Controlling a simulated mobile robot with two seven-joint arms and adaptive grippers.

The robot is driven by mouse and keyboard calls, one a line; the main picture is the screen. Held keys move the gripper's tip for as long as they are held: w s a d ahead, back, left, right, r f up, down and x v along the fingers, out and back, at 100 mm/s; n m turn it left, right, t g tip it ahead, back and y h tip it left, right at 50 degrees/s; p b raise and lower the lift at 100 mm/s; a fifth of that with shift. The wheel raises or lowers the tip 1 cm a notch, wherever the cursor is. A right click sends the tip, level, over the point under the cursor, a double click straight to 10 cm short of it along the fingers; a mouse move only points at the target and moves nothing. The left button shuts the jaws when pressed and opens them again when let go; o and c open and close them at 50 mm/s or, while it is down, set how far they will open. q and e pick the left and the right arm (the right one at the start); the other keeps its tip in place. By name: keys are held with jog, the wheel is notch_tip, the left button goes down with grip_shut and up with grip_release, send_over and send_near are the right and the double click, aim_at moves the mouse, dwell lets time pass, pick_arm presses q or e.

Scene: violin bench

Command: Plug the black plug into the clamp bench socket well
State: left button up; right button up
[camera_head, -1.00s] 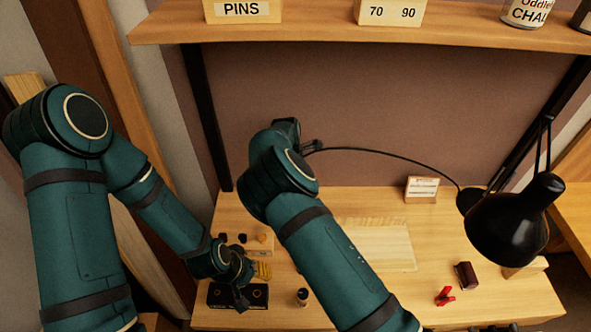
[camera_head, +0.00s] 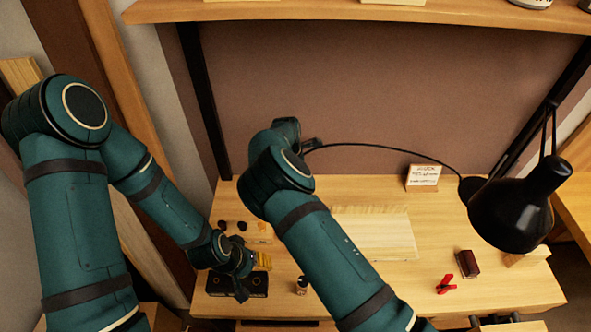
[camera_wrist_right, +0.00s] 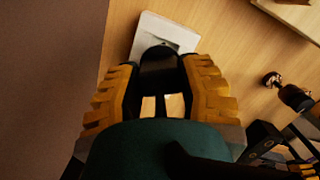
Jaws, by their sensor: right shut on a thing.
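In the right wrist view my right gripper (camera_wrist_right: 158,78) is shut on the black plug (camera_wrist_right: 160,68), which sits between its yellow fingers. Beyond the plug is a pale square plate (camera_wrist_right: 150,32) with a grey recess, which looks like the socket well; the plug overlaps its near part, so I cannot tell whether they touch. In the head view my right arm hides the plate and most of the gripper. A black cord (camera_head: 390,150) runs from there to the lamp (camera_head: 515,212). My left gripper (camera_head: 254,272) is low over the bench at left, its finger opening unclear.
A black box (camera_head: 222,285) lies under my left gripper. A small dark bottle (camera_head: 302,285), a red clip (camera_head: 446,284), a dark red block (camera_head: 468,264) and a card (camera_head: 423,177) are on the bench (camera_head: 500,285). A shelf (camera_head: 350,14) hangs above.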

pick_arm(q)
jog(key=shift+f, duration=0.3)
pick_arm(e)
jog(key=shift+f, duration=0.6)
pick_arm(q)
jog(key=shift+r+p, duration=0.3)
jog(key=shift+r, duration=0.2)
dwell(0.9)
jog(key=shift+f+b, duration=0.8)
pick_arm(e)
jog(key=shift+f, duration=1.35)
jog(key=o, duration=1.1)
jog(key=shift+r, duration=0.1)
jog(key=r, duration=0.4)
jog(key=a+r, duration=0.1)
jog(key=r, duration=0.3)
jog(key=s+r, duration=0.1)
jog(key=r, duration=0.2)
jog(key=shift+a+r, duration=0.3)
jog(key=shift+r, duration=0.1)
